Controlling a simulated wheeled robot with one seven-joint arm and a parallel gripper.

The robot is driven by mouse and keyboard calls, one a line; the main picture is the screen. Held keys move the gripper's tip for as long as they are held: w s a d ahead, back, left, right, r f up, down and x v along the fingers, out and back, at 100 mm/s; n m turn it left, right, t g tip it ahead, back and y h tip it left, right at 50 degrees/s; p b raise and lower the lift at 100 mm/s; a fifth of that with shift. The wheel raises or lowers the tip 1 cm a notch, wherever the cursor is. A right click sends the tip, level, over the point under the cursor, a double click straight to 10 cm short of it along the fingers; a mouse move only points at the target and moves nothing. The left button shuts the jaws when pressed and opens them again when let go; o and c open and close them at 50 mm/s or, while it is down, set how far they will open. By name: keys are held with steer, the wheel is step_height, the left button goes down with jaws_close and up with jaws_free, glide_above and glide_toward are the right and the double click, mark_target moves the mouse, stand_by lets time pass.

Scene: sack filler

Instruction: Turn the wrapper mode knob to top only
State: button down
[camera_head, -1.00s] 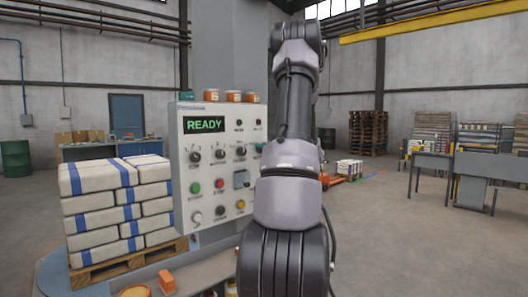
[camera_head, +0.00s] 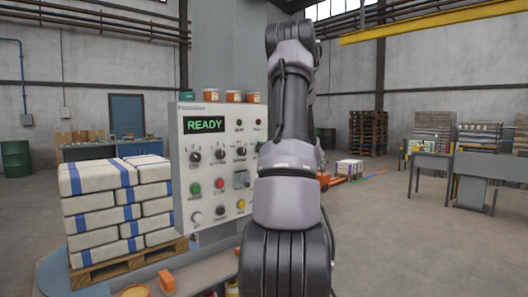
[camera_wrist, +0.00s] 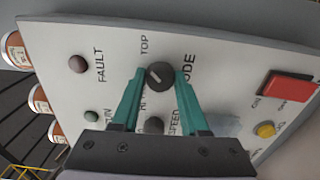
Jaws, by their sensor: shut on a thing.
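The wrapper mode knob (camera_wrist: 159,79) is a round black knob with a pale pointer line, on the grey panel face in the wrist view. The pointer slants toward the upper left of the picture, roughly on the TOP side. My gripper (camera_wrist: 161,74) has its teal fingers shut on the knob, one on each side. In the head view my arm hides the gripper and this knob; the control panel (camera_head: 183,140) shows beside the arm, its display reading READY.
A second black knob (camera_wrist: 154,125) labelled SPEED sits close between my fingers. A dark red FAULT lamp (camera_wrist: 78,63), a red switch (camera_wrist: 290,87) and a yellow button (camera_wrist: 265,130) are nearby. Jars (camera_head: 233,97) stand on the panel top. Stacked sacks (camera_head: 100,180) are at left.

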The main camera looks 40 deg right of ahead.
stand_by(0.3)
steer(key=shift+c, duration=2.1)
jaws_free()
steer(key=shift+s, duration=0.15)
steer(key=s, duration=1)
steer(key=shift+s+d, duration=0.3)
steer(key=shift+d, duration=0.15)
